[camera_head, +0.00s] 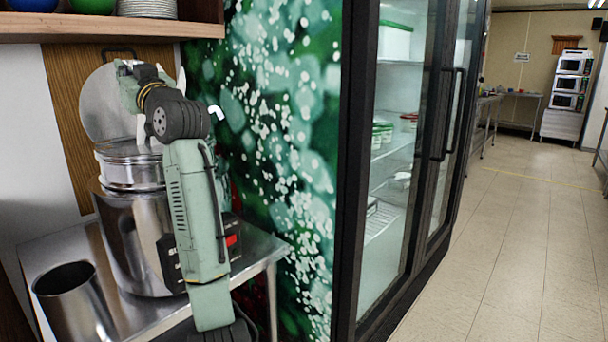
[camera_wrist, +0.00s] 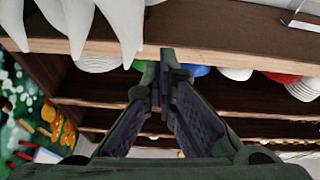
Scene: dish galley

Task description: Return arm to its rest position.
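My arm rises in front of the steel pot in the head view, with its forearm upright and its wrist bent at the top. My gripper is hard to make out there, among the arm's upper parts. In the wrist view my gripper (camera_wrist: 163,75) points toward a wooden shelf (camera_wrist: 200,48). Its two fingers slant inward and their tips meet, with nothing visible between them. White pointed shapes (camera_wrist: 95,25) hang close to the camera at the upper left, and I cannot tell what they are.
A steel pot (camera_head: 135,240) and a steel cylinder (camera_head: 75,305) stand on a metal table (camera_head: 262,248) by my arm. A shelf (camera_head: 110,27) with bowls is above. A glass-door fridge (camera_head: 347,190) is at the right; the tiled floor (camera_head: 520,240) beyond is clear.

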